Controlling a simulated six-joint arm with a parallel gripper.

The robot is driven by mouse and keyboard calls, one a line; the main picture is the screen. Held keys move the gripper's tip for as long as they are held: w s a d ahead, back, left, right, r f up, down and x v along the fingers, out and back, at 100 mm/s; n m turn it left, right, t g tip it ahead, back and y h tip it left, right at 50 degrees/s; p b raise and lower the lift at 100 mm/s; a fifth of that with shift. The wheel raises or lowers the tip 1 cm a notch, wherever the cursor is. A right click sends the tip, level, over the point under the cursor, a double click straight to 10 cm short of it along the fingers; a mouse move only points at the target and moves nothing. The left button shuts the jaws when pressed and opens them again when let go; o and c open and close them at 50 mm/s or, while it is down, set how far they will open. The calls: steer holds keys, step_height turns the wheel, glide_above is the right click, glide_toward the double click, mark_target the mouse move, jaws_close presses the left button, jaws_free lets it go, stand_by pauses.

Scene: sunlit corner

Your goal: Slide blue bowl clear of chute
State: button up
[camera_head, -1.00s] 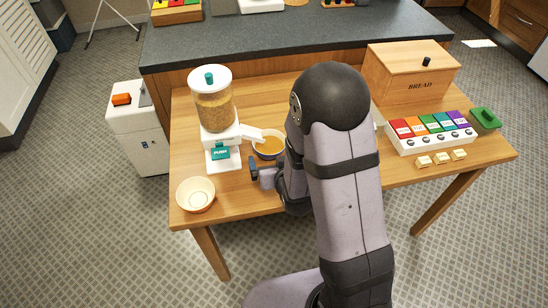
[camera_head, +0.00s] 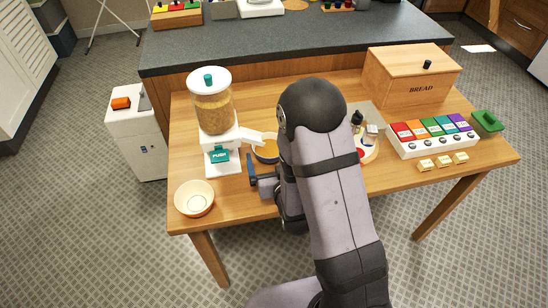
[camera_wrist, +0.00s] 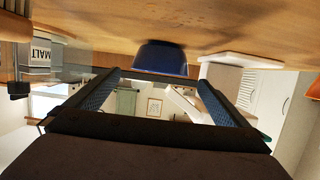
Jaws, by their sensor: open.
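The blue bowl (camera_head: 266,152), with orange-brown contents, stands on the table at the end of the white chute (camera_head: 251,136) of the cereal dispenser (camera_head: 213,110). My arm hides its right part. The wrist view, which looks upside down, shows the bowl's dark blue side (camera_wrist: 160,58) ahead of my fingers, near the middle of the gap. My gripper (camera_head: 257,178) is low over the table on the near side of the bowl. Its two fingers (camera_wrist: 160,80) are open with nothing between them. I cannot tell whether they touch the bowl.
A cream bowl (camera_head: 194,198) stands at the front left. A round board with small jars (camera_head: 368,140) is right of my arm. The bread box (camera_head: 411,78) and a coloured button panel (camera_head: 432,134) are further right. A MALT container (camera_wrist: 40,53) shows in the wrist view.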

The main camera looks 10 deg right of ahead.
mark_target(267, 138)
steer(key=shift+b+x, duration=0.35)
steer(key=shift+x, duration=0.4)
steer(key=shift+p+x, duration=0.35)
steer(key=shift+x, duration=2.5)
steer(key=c, duration=1)
